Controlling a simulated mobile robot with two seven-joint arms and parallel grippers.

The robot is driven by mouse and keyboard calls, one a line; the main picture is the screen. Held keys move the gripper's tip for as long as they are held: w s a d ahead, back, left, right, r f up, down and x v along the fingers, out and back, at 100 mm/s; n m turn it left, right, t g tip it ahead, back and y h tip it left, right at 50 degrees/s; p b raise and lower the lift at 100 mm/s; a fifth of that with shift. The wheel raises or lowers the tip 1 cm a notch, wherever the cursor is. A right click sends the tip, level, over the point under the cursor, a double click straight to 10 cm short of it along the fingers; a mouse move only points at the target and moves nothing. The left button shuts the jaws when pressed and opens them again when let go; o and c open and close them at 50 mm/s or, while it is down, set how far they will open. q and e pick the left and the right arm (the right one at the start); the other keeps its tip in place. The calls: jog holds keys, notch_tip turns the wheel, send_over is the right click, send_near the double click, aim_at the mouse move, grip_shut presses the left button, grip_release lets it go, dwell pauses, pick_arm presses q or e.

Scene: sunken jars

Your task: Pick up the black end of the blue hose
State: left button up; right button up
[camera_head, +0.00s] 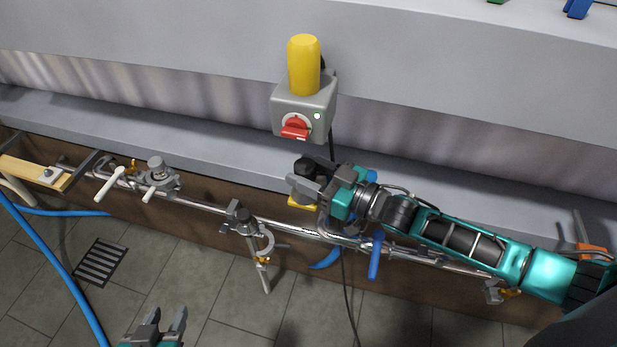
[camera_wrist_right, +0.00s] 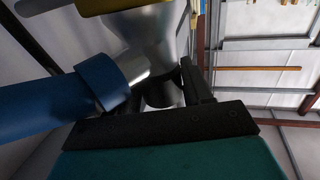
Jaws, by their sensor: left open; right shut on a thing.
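The blue hose (camera_head: 58,257) runs down the floor at the left of the head view, with a branch going right to the rail. A short blue curve (camera_head: 326,260) shows below the rail. I cannot make out a black end for certain. My right gripper (camera_head: 306,187) is at the rail below the switch box, shut on a metal fitting (camera_wrist_right: 150,35), partly hidden by the jaws. In the right wrist view a blue tube with a collar (camera_wrist_right: 100,82) meets this fitting, with yellow above. My left gripper (camera_head: 164,322) is open and empty above the floor.
A grey switch box (camera_head: 287,112) with a red knob and yellow top stands on the ledge. A metal rail (camera_head: 205,208) carries clamps, one with a blue handle (camera_head: 376,256). A floor grate (camera_head: 100,262) lies left. A black cable hangs near my right gripper.

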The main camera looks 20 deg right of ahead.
aim_at(307, 164)
jog(key=c, duration=0.4)
jog(key=shift+r, duration=0.15)
jog(key=shift+r, duration=0.5)
notch_tip(307, 164, up, 2)
jog(key=shift+r+p, duration=0.25)
jog(key=shift+p, duration=0.1)
jog(key=v, duration=1.8)
jog(key=shift+f+p, duration=0.1)
jog(key=shift+p, duration=0.25)
